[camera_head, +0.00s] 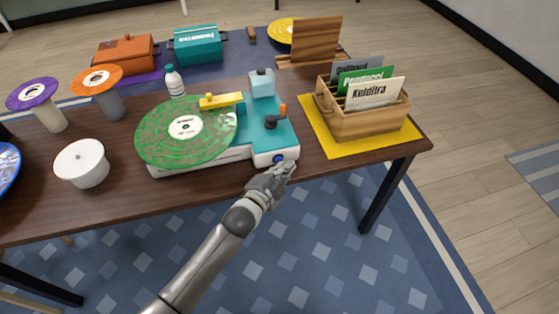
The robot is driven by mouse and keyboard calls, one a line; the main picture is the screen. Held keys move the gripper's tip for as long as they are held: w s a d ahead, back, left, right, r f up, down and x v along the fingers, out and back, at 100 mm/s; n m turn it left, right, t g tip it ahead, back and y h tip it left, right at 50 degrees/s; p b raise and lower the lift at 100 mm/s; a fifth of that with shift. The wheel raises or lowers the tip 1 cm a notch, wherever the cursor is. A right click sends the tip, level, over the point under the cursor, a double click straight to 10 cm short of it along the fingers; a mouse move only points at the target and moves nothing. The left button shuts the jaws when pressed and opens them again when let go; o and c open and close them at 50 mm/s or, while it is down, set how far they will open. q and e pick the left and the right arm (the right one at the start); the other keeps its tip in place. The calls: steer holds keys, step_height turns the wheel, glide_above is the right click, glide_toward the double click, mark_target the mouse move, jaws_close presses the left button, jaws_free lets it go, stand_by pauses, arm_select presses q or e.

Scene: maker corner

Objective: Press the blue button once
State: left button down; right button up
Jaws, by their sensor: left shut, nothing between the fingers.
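The blue button (279,159) is a small round knob on the front right corner of a teal and white record player (250,148). My left gripper (288,167) is shut and empty. Its tips are right at the front of the button, partly covering it; I cannot tell whether they touch. A green marbled record (165,138) lies on the player, with a yellow arm (221,101) over its back edge. My right gripper is not in view.
A wooden box (365,124) of labelled cards stands on a yellow mat (330,143) to the right. Cases stand at the back. Open floor lies before the table.

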arm_select(q)
steer(key=shift+s+d, duration=0.2)
steer(key=shift+s, duration=0.4)
steer(key=shift+s, duration=0.1)
steer(key=s, duration=0.1)
steer(key=s+d+p, duration=0.1)
steer(key=s, duration=0.1)
steer(key=s+p, duration=0.1)
steer(key=shift+s+d, duration=0.3)
steer(key=shift+f, duration=0.1)
stand_by(0.5)
